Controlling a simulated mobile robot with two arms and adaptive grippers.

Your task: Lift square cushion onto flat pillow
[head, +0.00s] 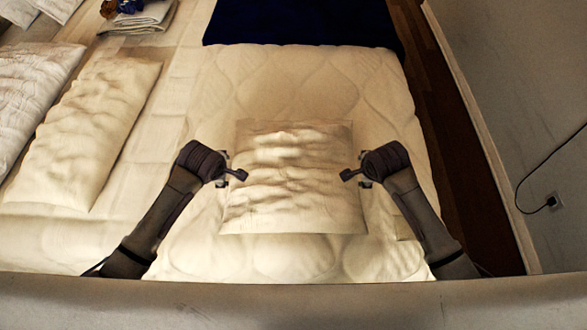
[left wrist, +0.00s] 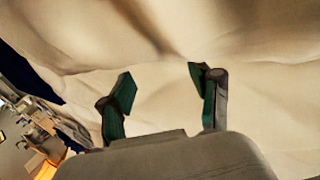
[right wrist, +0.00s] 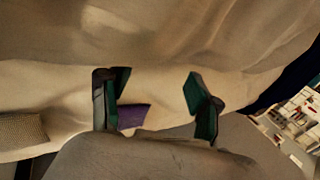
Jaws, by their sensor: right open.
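The square cushion (head: 290,185), cream and wrinkled, lies on the quilted bed cover between my two grippers. My left gripper (head: 232,172) is at its left edge and my right gripper (head: 353,173) at its right edge. In the left wrist view the fingers (left wrist: 160,78) are spread, with cream fabric beyond them. In the right wrist view the fingers (right wrist: 157,83) are also spread near cream fabric. Whether the fingertips touch the cushion I cannot tell. A long cream pillow (head: 92,125) lies flat to the left; I cannot tell if it is the flat pillow.
Another pale pillow (head: 28,92) lies at the far left. Folded grey cloth (head: 140,18) lies at the back left. A dark blue cover (head: 300,22) lies across the back of the bed. A wall (head: 520,90) with a plugged-in cable stands at the right, beyond a strip of wooden floor.

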